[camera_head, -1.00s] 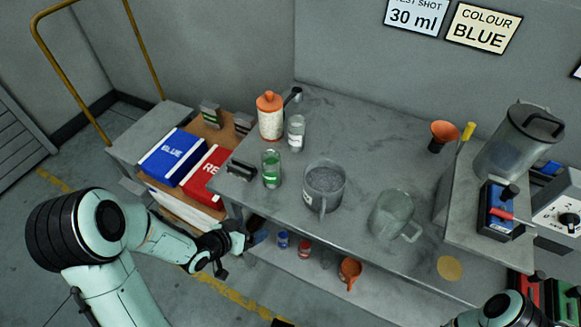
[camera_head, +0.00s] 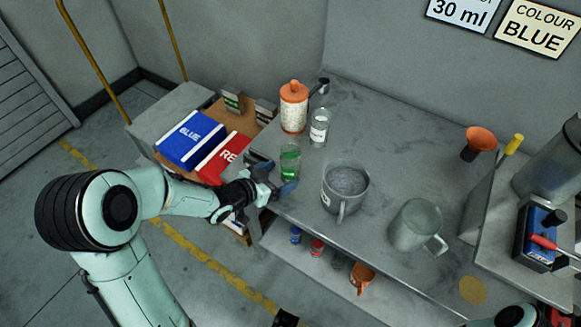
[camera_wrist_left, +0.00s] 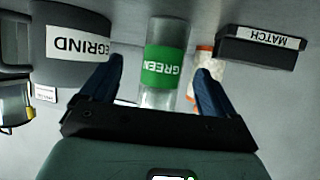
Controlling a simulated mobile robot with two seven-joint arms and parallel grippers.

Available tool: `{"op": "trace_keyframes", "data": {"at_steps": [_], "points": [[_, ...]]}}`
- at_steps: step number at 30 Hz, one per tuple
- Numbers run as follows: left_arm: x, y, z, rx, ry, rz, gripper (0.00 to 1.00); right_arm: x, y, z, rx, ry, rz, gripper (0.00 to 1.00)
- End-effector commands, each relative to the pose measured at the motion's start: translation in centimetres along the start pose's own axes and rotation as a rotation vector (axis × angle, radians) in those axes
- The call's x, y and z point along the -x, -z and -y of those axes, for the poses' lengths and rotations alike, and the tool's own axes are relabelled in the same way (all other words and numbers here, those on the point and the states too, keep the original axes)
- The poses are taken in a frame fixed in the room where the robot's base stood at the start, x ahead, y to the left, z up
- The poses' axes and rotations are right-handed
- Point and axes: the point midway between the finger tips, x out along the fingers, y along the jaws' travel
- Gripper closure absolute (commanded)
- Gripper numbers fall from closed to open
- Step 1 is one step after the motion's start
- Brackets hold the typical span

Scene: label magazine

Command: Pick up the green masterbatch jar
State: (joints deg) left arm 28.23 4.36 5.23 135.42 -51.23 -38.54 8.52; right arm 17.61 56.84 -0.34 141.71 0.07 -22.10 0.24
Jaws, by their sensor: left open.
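The green masterbatch jar (camera_head: 290,161) is a clear jar with a green label, standing upright near the left front edge of the grey bench. In the left wrist view the jar (camera_wrist_left: 162,66) shows its GREEN label, lying between and beyond the two blue fingertips. My left gripper (camera_head: 276,180) is open and empty at the bench edge, just in front of the jar and apart from it as far as I can tell. Its fingers (camera_wrist_left: 158,88) are spread wide in the wrist view.
A grey REGRIND tub (camera_head: 345,188) stands right of the jar, and a black MATCH block (camera_wrist_left: 258,47) left of it. Behind are a white-labelled jar (camera_head: 319,127) and an orange-lidded container (camera_head: 293,107). A glass jug (camera_head: 415,226) stands further right.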

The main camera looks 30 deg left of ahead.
Motion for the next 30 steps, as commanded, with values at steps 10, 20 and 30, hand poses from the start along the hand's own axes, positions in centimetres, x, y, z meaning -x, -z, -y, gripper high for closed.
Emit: {"op": "trace_keyframes", "data": {"at_steps": [10,20,30], "points": [[-4.5,0.4,0.6,0.001,-0.002,-0.001,0.11,-0.2,0.0,-0.1,0.000,0.000,0.000,0.57],[-4.7,0.4,0.6,0.000,0.000,0.000,0.34,-0.1,0.0,-0.1,0.000,0.000,0.000,0.57],[-4.7,0.5,0.6,0.000,0.000,-0.001,0.77,-0.1,0.0,-0.1,0.000,0.000,0.000,0.57]]}}
